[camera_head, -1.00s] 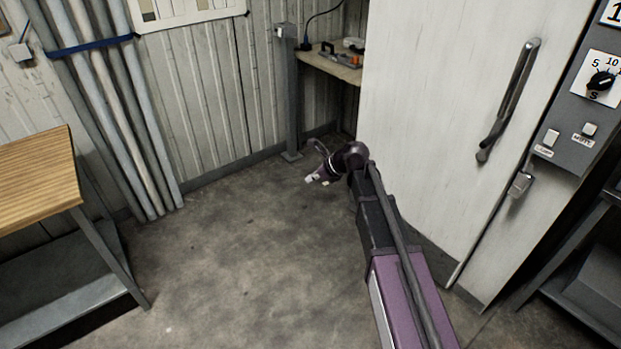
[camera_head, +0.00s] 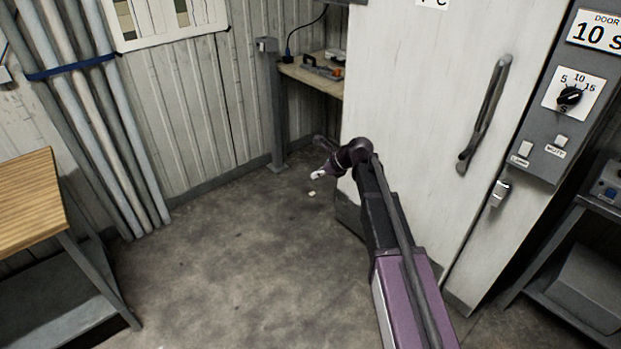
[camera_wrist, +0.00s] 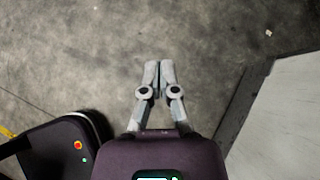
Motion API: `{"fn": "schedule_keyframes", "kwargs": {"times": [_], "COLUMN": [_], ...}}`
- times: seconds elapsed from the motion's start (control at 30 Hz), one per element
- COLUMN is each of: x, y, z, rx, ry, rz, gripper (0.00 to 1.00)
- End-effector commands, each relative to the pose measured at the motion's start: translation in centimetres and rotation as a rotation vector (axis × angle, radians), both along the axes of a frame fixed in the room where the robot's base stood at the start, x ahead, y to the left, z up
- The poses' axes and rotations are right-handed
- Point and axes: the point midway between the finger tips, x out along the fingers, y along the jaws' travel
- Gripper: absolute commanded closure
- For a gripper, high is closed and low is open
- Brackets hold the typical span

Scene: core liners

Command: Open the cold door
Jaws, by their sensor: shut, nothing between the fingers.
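The cold door is a tall white panel (camera_head: 410,110) on the right in the head view. It stands shut, with a long grey bar handle (camera_head: 484,115) near its right edge. A small metal latch piece (camera_head: 499,193) sits on the frame right of the handle. The door's lower part also shows at the right of the wrist view (camera_wrist: 280,120). My gripper (camera_head: 316,174) is left of the door, low over the floor and well apart from the handle. In the wrist view its two fingers (camera_wrist: 160,66) are together with nothing between them.
A grey control panel (camera_head: 548,120) with a dial (camera_head: 569,96) and buttons is right of the door. A dark shelf (camera_head: 590,215) stands at far right, a wooden-topped bench (camera_head: 25,200) at left. A corner table (camera_head: 314,75) holds tools. The middle floor (camera_head: 220,250) is clear.

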Motion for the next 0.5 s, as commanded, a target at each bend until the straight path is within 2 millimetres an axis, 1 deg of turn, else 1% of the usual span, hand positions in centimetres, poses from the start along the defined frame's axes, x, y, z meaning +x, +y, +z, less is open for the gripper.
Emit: {"fn": "schedule_keyframes", "kwargs": {"times": [0.03,0.2,0.5], "x": [0.5,1.3,2.0], "y": [-0.3,-1.1,-1.9], "z": [0.9,2.0,2.8], "rx": [0.0,0.0,0.0], "ry": [0.001,0.0,-0.001], "rz": [-0.001,0.0,0.001], "gripper": [1.0,1.0,1.0]}}
